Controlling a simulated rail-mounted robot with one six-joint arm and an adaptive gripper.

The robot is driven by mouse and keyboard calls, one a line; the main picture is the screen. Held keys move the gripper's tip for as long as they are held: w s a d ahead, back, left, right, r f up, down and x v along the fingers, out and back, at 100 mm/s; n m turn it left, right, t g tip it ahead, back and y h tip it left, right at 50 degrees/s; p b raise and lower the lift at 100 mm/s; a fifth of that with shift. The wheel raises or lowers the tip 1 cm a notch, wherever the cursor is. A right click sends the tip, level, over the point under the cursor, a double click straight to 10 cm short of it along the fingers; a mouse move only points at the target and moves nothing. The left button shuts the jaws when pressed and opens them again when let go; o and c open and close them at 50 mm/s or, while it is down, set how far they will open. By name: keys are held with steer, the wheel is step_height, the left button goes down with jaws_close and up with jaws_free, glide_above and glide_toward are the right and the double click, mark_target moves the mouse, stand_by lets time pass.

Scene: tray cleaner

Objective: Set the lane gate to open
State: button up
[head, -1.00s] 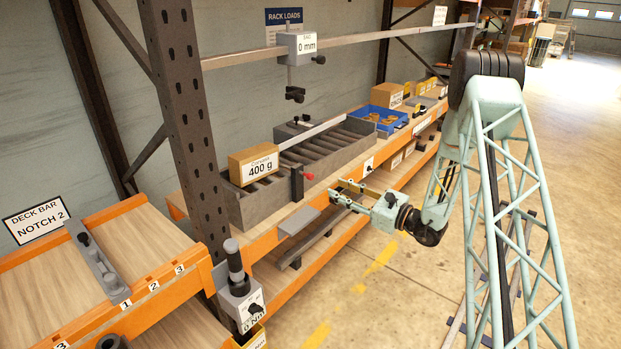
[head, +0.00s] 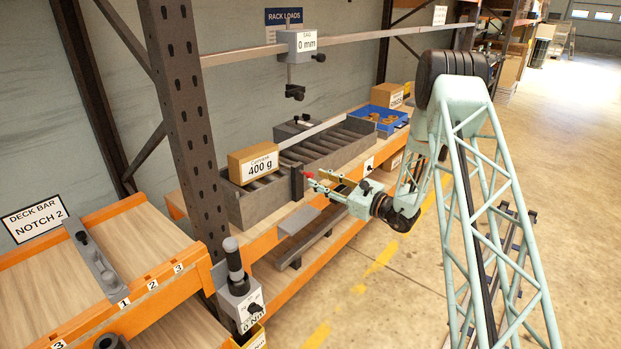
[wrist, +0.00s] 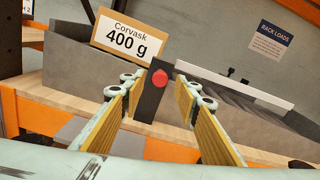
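The lane gate is a dark upright plate with a red knob (wrist: 159,78). In the wrist view, my gripper (wrist: 158,88) is open, with one finger on each side of the plate and knob. Gaps show beside the plate, and I cannot tell whether either finger touches it.
The Corvask 400 g box (head: 253,163) rests on the lane just behind the gate. A sag gauge (head: 300,43) hangs from the rail above. A blue bin (head: 382,120) stands farther along the shelf.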

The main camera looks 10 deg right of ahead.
mark_target(312, 177)
steer(key=shift+b+x, duration=0.3)
steer(key=shift+x, duration=2.1)
steer(key=shift+c, duration=0.7)
jaws_close()
